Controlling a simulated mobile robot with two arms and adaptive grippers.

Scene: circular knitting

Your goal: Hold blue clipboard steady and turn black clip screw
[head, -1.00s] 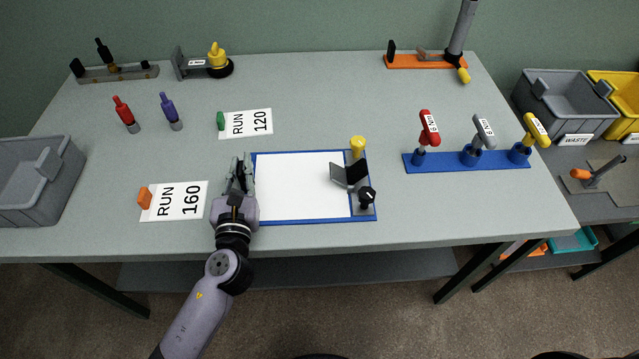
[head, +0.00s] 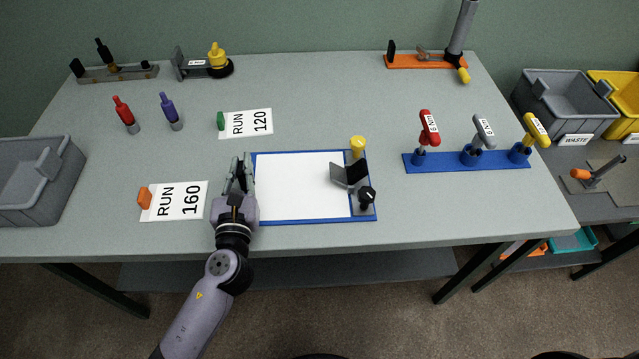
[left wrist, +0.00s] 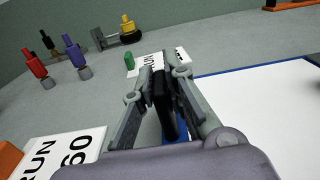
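The blue clipboard (head: 312,221) lies flat near the table's front edge, with a white sheet (head: 300,185) on it. A grey clip (head: 350,174) stands on its right side. The black clip screw (head: 366,194) is at its front right, and a yellow knob (head: 358,144) at its back right. My left gripper (head: 241,160) is at the clipboard's left edge, fingers pointing away from me. My right gripper is not in view.
RUN 160 (head: 178,202) and RUN 120 (head: 247,123) cards lie left of and behind the clipboard. A blue rack (head: 440,164) with several handled tools stands right. A grey bin (head: 40,180) is far left. The table right of the clipboard's front is clear.

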